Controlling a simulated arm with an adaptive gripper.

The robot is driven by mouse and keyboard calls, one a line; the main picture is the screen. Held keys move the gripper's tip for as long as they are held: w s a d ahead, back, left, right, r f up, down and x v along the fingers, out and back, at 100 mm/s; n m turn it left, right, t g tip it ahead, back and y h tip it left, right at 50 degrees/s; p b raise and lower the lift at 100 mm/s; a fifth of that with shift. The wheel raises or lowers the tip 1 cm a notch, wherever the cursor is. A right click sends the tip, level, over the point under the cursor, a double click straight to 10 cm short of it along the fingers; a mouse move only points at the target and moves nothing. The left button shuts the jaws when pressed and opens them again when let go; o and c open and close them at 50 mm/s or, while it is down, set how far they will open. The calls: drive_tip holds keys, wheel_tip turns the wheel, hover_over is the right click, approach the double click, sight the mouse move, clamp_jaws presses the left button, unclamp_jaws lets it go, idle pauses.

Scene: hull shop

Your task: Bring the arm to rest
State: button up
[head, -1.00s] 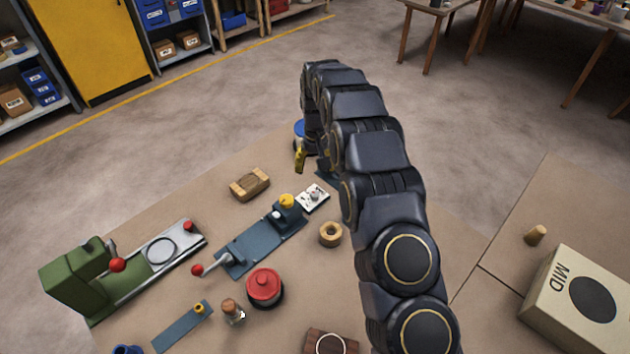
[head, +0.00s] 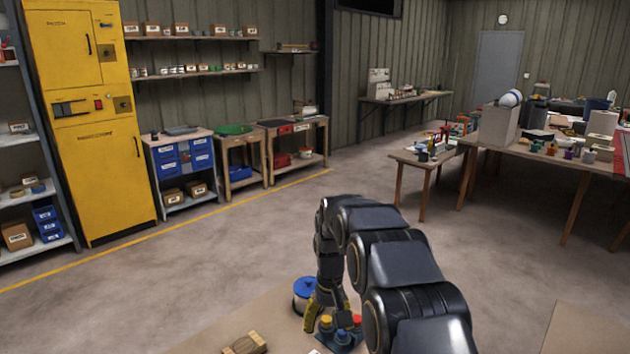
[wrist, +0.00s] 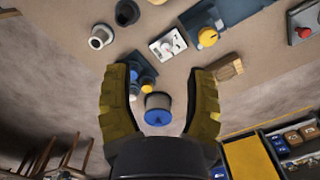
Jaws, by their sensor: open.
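My gripper (wrist: 160,115) is open in the wrist view, with its two yellow fingers spread wide and nothing held between them. In the head view my gripper (head: 318,312) hangs over the far edge of the workbench (head: 215,340). A blue-topped round container (head: 304,290) stands just beside it there. The same container (wrist: 158,108) shows between the fingers in the wrist view, apart from both. A dark holder with coloured knobs (head: 340,335) sits close by. My arm is bent, with its links reaching out from the lower right of the head view.
A wooden block (head: 245,344) lies on the bench. In the wrist view a white switch plate (wrist: 168,45) and grey and dark cups (wrist: 101,37) are near the fingers. A yellow cabinet (head: 90,130), shelves and cluttered tables (head: 540,150) stand farther off across open floor.

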drive_tip(key=s+d+r, duration=0.3)
drive_tip(key=s+r, duration=0.4)
drive_tip(key=s, duration=0.2)
drive_tip(key=s+d+r, duration=0.1)
drive_tip(key=s+d, duration=0.1)
drive_tip(key=s, duration=1.1)
drive_tip(key=s+d+r+g, duration=0.1)
drive_tip(key=s+d, duration=0.1)
drive_tip(key=s, duration=1.2)
drive_tip(key=shift+d+r+m, duration=0.2)
drive_tip(key=shift+d+m, duration=0.05)
drive_tip(key=shift+m, duration=0.15)
